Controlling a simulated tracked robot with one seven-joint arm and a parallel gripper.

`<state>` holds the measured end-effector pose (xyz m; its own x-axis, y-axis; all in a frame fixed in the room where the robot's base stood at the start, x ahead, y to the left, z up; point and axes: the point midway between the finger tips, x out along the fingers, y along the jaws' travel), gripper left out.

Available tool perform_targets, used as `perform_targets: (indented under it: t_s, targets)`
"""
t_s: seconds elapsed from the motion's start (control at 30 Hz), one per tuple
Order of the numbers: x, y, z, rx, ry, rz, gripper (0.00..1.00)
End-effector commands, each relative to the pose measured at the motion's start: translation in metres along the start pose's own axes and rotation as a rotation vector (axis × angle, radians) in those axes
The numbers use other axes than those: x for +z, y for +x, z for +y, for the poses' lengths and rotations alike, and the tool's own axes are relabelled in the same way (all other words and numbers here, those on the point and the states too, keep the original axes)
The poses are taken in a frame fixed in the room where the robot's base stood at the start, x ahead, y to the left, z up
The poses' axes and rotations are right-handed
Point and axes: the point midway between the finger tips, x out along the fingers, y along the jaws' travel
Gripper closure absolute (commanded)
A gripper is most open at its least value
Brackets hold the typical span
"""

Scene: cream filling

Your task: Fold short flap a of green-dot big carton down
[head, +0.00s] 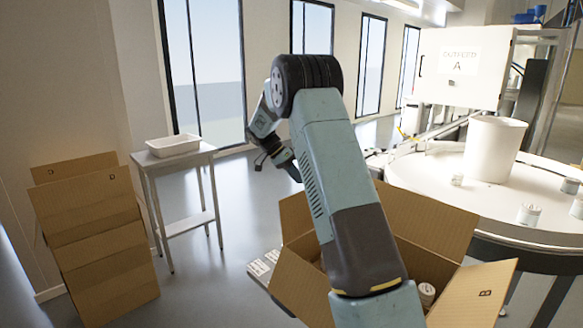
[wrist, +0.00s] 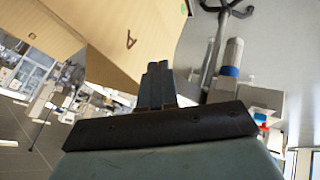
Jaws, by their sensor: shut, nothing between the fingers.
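The open big carton (head: 430,222) stands below and behind my arm in the head view, with its flaps spread outward. A flap marked B (head: 470,296) sticks out at its front right. In the wrist view a cardboard flap marked A (wrist: 112,45) fills the upper left. My gripper (wrist: 158,72) is shut and empty, its fingertips beside or just in front of that flap's lower right edge; I cannot tell whether they touch. In the head view my gripper (head: 259,162) hangs left of the carton, above its level.
White-lidded jars (head: 427,293) sit inside the carton. Another tall carton (head: 95,235) stands at the left, beside a small table (head: 181,160) with a white tray (head: 174,145). A round white table (head: 440,180) with a white bucket (head: 492,148) and jars stands at the right.

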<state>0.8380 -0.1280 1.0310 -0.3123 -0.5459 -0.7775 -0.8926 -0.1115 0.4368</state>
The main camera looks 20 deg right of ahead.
Motion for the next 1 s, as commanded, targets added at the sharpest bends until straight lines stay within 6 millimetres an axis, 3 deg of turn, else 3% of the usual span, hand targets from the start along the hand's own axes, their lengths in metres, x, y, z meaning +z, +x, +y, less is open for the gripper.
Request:
perform_targets:
  t_s: [0.03,0.2,0.4,0.73,0.77,1.0]
  targets:
    - [0.000,0.009,0.001,0.002,-0.001,-0.002,1.00]
    - [-0.002,0.016,0.023,-0.001,0.000,0.000,1.00]
    - [-0.002,0.021,0.035,0.000,0.000,-0.001,1.00]
    - [-0.003,0.023,0.037,0.000,0.000,0.000,1.00]
    - [-0.017,0.033,0.039,0.002,0.003,-0.002,1.00]
    - [0.002,0.019,0.038,-0.023,0.000,0.000,1.00]
